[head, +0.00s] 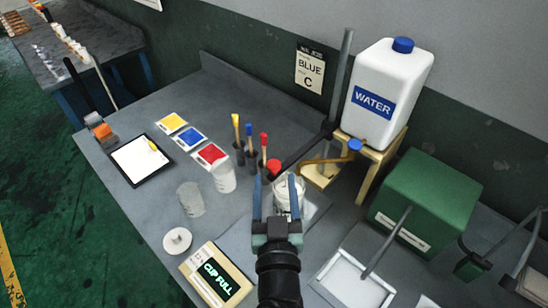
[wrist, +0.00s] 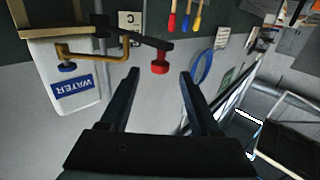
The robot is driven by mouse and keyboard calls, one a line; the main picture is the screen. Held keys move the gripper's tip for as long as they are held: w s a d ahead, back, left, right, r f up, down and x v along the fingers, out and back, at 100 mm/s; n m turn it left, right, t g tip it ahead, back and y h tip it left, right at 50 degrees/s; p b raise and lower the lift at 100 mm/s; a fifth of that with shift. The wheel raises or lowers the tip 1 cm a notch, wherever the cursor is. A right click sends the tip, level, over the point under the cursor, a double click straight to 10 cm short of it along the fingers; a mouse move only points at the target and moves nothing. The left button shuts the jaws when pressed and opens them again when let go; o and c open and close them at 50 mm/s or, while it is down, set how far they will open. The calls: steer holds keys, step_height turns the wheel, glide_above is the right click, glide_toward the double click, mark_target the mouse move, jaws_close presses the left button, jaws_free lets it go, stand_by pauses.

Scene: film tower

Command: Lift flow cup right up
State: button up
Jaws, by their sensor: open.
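My gripper (head: 278,182) is open and empty above the middle of the bench. Its two fingers also show in the wrist view (wrist: 160,75), spread apart. A clear cup (head: 291,187), which may be the flow cup, is just behind the fingertips in the head view and partly hidden by them. A red knob (head: 273,165) at the end of a dark stand arm (head: 308,147) is just beyond the fingers. In the wrist view this knob (wrist: 160,63) shows between the fingertips, not gripped. I cannot tell the gap between fingers and cup.
Two clear cups (head: 190,199) (head: 224,178) and a white lid (head: 177,240) stand to the left. A water jug (head: 388,90) on a wooden stand and a green box (head: 425,205) are to the right. A "CUP FULL" display (head: 217,277) lies in front.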

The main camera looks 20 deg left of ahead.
mark_target(274, 171)
steer(key=shift+p+x, duration=0.45)
steer(key=shift+x, duration=2.3)
jaws_close()
